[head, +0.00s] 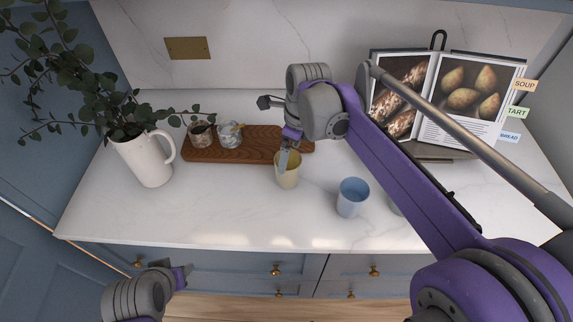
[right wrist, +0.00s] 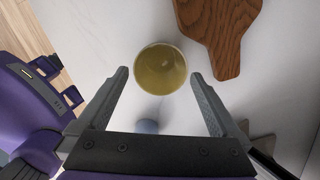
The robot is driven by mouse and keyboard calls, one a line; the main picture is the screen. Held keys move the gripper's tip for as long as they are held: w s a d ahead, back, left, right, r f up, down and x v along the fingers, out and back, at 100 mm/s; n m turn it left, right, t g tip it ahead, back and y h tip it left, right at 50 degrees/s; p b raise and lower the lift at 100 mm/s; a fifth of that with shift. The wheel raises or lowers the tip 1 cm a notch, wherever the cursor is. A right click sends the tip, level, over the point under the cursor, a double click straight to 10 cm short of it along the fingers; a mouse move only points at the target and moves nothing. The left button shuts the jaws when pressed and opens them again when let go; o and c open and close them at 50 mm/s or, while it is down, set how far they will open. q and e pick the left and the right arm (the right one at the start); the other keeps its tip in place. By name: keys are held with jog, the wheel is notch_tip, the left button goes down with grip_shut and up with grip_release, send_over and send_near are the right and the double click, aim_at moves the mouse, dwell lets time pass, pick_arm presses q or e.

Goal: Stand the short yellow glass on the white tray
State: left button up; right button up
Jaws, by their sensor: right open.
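The short yellow glass (head: 288,174) stands upright on the white marble counter, just in front of the wooden board. In the right wrist view the yellow glass (right wrist: 160,70) is seen from above, empty, just beyond and between the fingertips. My right gripper (head: 284,158) is open and empty above the glass; its fingers (right wrist: 158,78) are spread wider than the rim. My left gripper (head: 182,276) is low at the left, in front of the counter; whether it is open is unclear. I see no white tray in either view.
A blue glass (head: 352,197) stands to the right, and another glass (head: 395,204) is mostly hidden by my right arm. The wooden board (head: 250,145) holds two jars. A white jug (head: 146,160) with leaves stands left; an open cookbook (head: 455,95) stands back right. The front-left counter is clear.

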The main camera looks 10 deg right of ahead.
jog(key=f, duration=0.2)
jog(key=shift+s+a+f, duration=0.1)
jog(key=shift+a+f, duration=0.1)
jog(key=shift+f, duration=0.15)
jog(key=shift+w+f, duration=0.25)
jog(key=shift+f, duration=0.4)
jog(key=f, duration=0.4)
jog(key=shift+w+a+f, duration=0.2)
jog(key=shift+w+f, duration=0.05)
jog(key=shift+f, duration=0.15)
jog(key=c, duration=1.5)
notch_tip(320, 180, up, 10)
jog(key=shift+r, duration=0.1)
